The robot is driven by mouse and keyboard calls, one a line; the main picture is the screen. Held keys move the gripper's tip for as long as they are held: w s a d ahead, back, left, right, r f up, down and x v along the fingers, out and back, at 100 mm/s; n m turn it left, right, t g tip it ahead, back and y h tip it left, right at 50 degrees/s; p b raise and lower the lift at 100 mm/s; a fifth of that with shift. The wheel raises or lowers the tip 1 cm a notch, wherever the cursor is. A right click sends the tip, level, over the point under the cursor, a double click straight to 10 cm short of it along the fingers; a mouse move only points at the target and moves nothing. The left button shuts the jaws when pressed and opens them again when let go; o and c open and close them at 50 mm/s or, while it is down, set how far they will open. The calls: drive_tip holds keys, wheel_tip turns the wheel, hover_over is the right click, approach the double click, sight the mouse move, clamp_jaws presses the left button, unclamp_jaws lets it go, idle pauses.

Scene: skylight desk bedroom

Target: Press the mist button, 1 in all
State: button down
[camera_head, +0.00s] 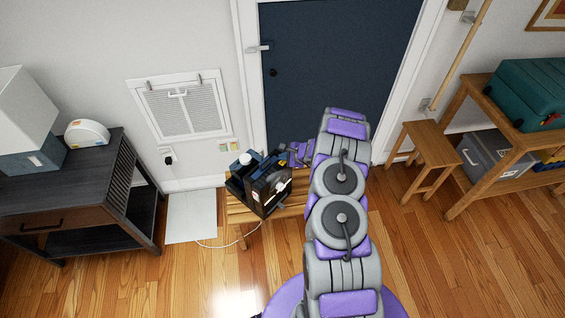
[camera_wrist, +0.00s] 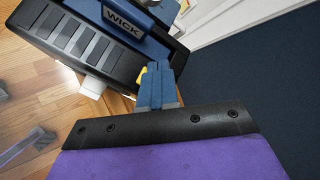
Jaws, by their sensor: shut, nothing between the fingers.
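A black and blue device (camera_head: 270,190) stands on a small wooden stand in front of the navy door. In the wrist view its dark ribbed body (camera_wrist: 75,40) fills the upper left, with a blue bar lettered "WICK" (camera_wrist: 122,22). My gripper (camera_wrist: 158,68) is shut and empty, its blue fingertips at the device's near edge. A small yellow piece (camera_wrist: 141,75) shows just left of the fingertips; whether it is the mist button or is touched, I cannot tell. In the head view my gripper (camera_head: 283,149) is small, at the device's far side. No button is clearly identifiable.
The wooden stand (camera_head: 296,194) is small, with a white cable trailing on the floor. A dark cabinet (camera_head: 80,200) is at left. A wooden stool (camera_head: 430,140) and shelf (camera_head: 480,170) are at right. The navy door (camera_head: 335,60) is close behind.

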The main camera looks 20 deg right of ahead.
sight(284, 163)
drive_tip(key=shift+r+p, duration=0.65)
drive_tip(key=shift+r, duration=1.9)
